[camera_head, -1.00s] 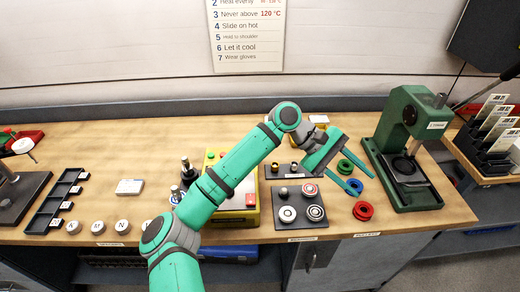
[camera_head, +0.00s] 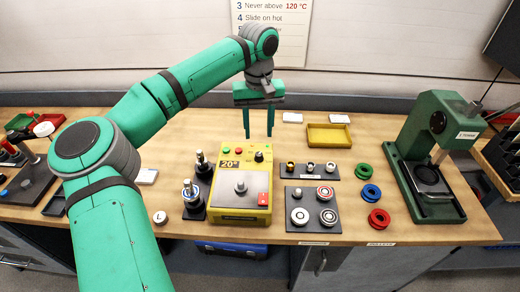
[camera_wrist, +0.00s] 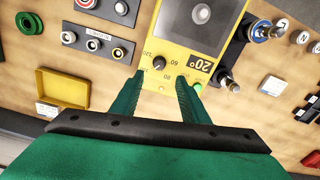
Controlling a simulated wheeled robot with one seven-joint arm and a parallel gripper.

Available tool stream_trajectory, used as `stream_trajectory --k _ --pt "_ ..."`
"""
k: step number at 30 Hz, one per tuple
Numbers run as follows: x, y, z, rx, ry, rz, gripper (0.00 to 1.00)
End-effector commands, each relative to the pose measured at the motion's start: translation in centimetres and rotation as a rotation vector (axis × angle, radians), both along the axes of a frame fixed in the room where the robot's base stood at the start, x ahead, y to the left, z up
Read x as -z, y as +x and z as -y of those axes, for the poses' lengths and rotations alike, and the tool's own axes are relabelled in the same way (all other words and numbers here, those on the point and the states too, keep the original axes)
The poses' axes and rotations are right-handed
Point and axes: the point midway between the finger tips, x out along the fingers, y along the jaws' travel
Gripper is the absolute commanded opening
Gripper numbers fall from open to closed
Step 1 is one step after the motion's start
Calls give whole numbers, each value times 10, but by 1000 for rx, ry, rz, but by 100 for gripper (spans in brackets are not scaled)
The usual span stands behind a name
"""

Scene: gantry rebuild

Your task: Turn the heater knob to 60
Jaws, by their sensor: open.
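The yellow heater (camera_head: 240,205) stands on the bench, with a display (camera_head: 230,164) reading 20°. Its black knob (camera_head: 259,157) is at the back right of its top. In the wrist view the knob (camera_wrist: 159,62) has printed numbers around it, 60 and 120 among them. My gripper (camera_head: 259,134) points down near the heater's back edge, above the knob in the picture.
Posts (camera_head: 191,192) stand left of the heater. A dark tray (camera_head: 312,217) of round weights and a small rack (camera_head: 311,176) are on its right. Coloured rings (camera_head: 371,193) and a green press (camera_head: 428,170) stand farther right. A yellow tray (camera_head: 330,136) lies behind.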

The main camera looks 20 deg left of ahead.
Motion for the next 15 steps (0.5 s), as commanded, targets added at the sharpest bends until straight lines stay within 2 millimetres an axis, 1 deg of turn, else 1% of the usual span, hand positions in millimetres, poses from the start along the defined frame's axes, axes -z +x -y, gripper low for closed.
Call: stream_trajectory --k 3,9,15 --pt "23 -1 1 0 -4 -3 41" --pt "57 -1 0 -2 -3 -1 41" --pt "80 0 2 1 -3 0 41"
